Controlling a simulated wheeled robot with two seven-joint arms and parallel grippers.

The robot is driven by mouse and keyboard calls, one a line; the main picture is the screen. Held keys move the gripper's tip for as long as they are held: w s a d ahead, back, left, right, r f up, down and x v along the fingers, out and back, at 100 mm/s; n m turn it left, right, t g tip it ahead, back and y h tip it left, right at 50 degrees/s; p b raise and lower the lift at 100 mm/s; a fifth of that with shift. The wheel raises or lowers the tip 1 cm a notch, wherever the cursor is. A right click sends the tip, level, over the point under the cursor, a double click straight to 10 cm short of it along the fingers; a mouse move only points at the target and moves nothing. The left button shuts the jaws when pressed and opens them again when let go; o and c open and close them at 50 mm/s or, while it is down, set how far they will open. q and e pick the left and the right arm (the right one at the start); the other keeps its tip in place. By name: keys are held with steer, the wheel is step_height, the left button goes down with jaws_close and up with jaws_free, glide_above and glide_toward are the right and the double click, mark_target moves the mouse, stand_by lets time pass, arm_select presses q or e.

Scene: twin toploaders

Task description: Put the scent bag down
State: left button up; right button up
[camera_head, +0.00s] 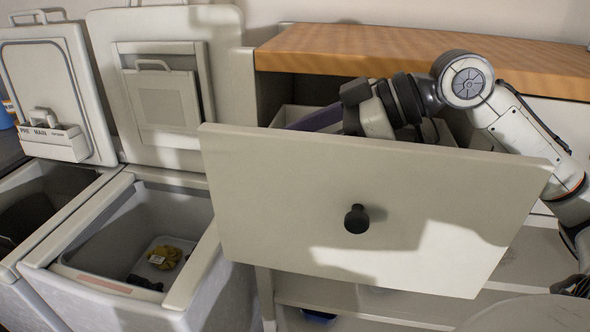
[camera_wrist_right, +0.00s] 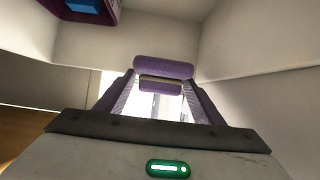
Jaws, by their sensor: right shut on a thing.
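My right gripper (camera_wrist_right: 163,85) is shut on a rolled purple thing, which I take to be the scent bag (camera_wrist_right: 165,67). The bag lies across between the two fingertips, inside the pale drawer. In the head view my right arm reaches over the drawer front (camera_head: 300,210), which hides the fingertips and the bag. The drawer is pulled open below the wooden top. I cannot tell whether the bag touches the drawer floor. My left gripper is not in view.
A purple box (camera_wrist_right: 92,12) with something blue in it stands in the drawer; a purple edge (camera_head: 318,118) shows in the head view. The wooden counter top (camera_head: 400,55) hangs over the drawer's back. Two open toploaders stand left; the nearer tub (camera_head: 110,245) holds a yellow item (camera_head: 165,257).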

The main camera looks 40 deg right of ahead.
step_height(320, 180, down, 4)
steer(key=shift+r, duration=0.1)
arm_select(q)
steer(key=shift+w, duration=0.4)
arm_select(e)
steer(key=shift+f, duration=0.2)
steer(key=shift+f, duration=0.15)
arm_select(q)
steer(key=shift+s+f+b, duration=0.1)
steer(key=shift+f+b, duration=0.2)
steer(key=shift+b, duration=0.15)
arm_select(e)
steer(key=shift+f, duration=0.5)
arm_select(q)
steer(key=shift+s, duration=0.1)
arm_select(e)
steer(key=o, duration=1)
steer(key=shift+o, duration=0.2)
